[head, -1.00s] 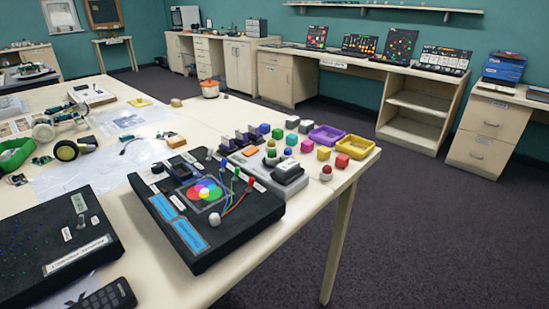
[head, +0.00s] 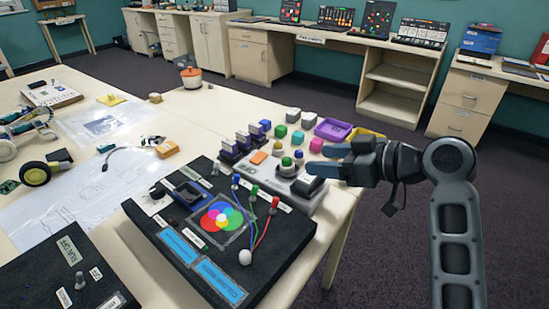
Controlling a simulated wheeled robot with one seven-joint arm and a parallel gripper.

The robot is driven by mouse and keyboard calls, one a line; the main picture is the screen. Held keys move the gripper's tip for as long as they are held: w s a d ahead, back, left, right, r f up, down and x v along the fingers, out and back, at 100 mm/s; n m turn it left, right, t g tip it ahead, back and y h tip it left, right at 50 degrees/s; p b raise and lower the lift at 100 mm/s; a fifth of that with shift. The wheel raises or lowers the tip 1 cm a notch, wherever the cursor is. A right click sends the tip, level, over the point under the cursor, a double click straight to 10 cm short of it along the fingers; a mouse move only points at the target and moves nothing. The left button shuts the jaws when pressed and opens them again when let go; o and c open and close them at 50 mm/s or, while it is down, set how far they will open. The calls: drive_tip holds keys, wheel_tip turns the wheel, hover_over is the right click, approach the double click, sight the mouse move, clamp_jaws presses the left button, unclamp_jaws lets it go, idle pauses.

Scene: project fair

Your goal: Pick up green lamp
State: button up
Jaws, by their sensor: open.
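A small green-topped piece, seemingly the green lamp (head: 286,162), stands among small coloured parts near the table's right edge, behind the black colour-mixing board (head: 180,262). A green-tipped wired peg (head: 254,192) also stands on that board. My gripper (head: 319,160) reaches in from the right with its jaws open. In the picture its fingertips lie just right of the green-topped piece. I cannot tell their height above the table. The gripper hides some small parts behind it.
Purple (head: 333,130) and yellow (head: 365,135) trays sit behind. The table (head: 205,108) has clear space towards the back. Open floor lies to the right.

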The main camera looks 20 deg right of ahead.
sight(288, 159)
drive_tip(key=x, duration=0.2)
drive_tip(key=shift+w+a, duration=0.2)
drive_tip(key=shift+w, duration=0.1)
drive_tip(key=shift+f+p+x, duration=0.1)
drive_tip(key=shift+p+x, duration=0.25)
drive_tip(key=shift+x, duration=0.95)
drive_tip(key=shift+f+p+x, duration=0.15)
drive_tip(key=shift+p+x, duration=0.15)
drive_tip(key=shift+x, duration=1)
drive_tip(key=shift+s, duration=0.15)
drive_tip(key=shift+c, duration=0.4)
clamp_jaws()
drive_tip(key=shift+r, duration=0.1)
